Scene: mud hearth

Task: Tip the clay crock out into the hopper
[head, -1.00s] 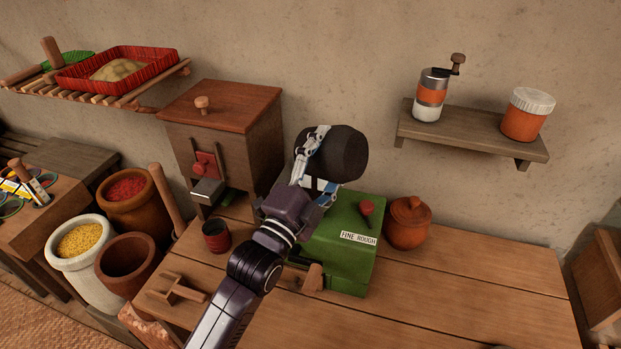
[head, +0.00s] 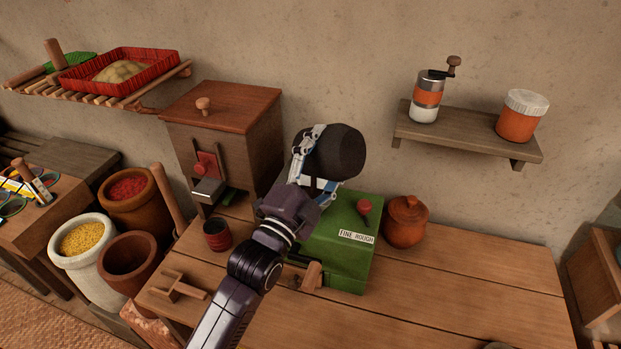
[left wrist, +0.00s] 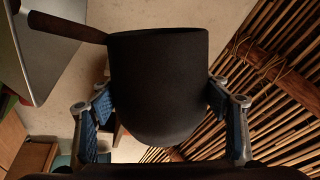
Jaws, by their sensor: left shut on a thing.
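My left gripper (head: 318,172) is shut on a dark, rounded crock (head: 344,153) and holds it up above the green mill box (head: 340,250). In the left wrist view the crock (left wrist: 160,85) sits between the blue finger pads of the gripper (left wrist: 162,128). Its rounded end faces the camera and its flat rim edge is at the far end; its inside is hidden. I cannot make out a hopper in the head view, where the crock and arm cover part of the green box's top. My right gripper is not in view.
A wooden box mill (head: 222,140) stands left of the green box, with a dark red cup (head: 217,236) before it. A lidded clay pot (head: 406,222) is close on the right. A wall shelf (head: 465,137) holds a grinder and jar. The table's right side is largely clear.

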